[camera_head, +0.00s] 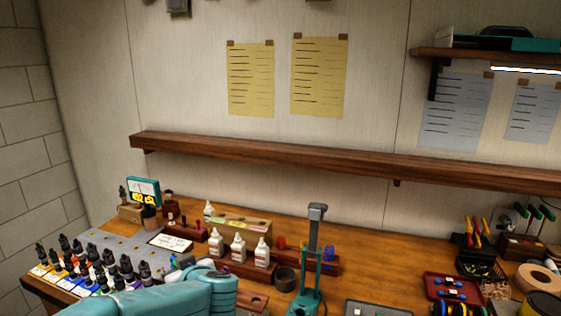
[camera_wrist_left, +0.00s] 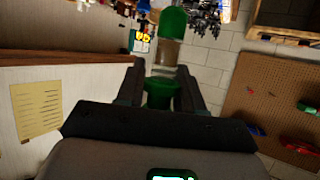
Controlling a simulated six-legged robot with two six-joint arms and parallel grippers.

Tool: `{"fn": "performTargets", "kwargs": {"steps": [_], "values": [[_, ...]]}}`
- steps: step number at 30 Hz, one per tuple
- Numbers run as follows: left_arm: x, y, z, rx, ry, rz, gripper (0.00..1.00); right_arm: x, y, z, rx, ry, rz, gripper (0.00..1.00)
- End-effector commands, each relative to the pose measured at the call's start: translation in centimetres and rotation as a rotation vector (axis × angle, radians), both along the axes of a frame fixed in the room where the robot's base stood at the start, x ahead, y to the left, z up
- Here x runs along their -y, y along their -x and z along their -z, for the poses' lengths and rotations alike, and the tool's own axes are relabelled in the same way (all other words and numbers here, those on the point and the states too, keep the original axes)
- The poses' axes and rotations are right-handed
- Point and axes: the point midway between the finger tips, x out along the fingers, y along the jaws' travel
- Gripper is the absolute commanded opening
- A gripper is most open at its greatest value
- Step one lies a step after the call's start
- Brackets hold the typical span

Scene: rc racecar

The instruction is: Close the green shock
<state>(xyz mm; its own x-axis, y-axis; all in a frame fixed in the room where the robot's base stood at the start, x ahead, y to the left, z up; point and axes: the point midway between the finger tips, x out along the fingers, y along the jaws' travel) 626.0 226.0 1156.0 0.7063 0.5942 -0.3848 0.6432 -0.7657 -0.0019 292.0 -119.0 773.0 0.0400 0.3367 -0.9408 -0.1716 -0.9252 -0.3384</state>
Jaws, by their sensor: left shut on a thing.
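The green shock (camera_wrist_left: 170,52) is in the left wrist view, with a rounded green end at the top, a pale tan cylinder under it and a green part (camera_wrist_left: 158,92) lower down. My left gripper (camera_wrist_left: 161,76) has a dark finger on each side and is shut on the lower green part. I cannot tell whether the lower green part and the cylinder touch. In the head view my teal left arm (camera_head: 170,297) comes in at the lower left; its fingers and the shock cannot be made out there. My right gripper is not in view.
The wooden workbench (camera_head: 345,288) carries several dark-topped shocks (camera_head: 105,270) at the left, white bottles (camera_head: 238,246) in a rack, a teal upright tool (camera_head: 309,270) and a red tray (camera_head: 452,287). A wooden shelf (camera_head: 300,160) runs along the wall above.

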Motion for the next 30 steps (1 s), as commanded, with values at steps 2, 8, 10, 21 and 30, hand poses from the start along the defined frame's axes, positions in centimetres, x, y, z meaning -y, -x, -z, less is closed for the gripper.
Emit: {"fn": "performTargets", "kwargs": {"steps": [2,8,10,21,30], "values": [[-3.1,0.5,1.3,-0.004,-0.001,0.015,0.00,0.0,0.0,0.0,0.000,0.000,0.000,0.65],[-6.5,2.1,4.8,-0.006,0.001,0.152,0.00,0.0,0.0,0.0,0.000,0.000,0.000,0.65],[-6.7,2.6,6.0,-0.007,0.002,0.207,0.00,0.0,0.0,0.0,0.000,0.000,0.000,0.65],[-0.2,7.0,11.9,-0.008,0.006,0.610,0.00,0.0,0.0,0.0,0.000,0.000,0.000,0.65],[3.2,8.1,13.1,0.000,0.004,0.702,0.00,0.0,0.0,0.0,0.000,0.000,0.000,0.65]]}}
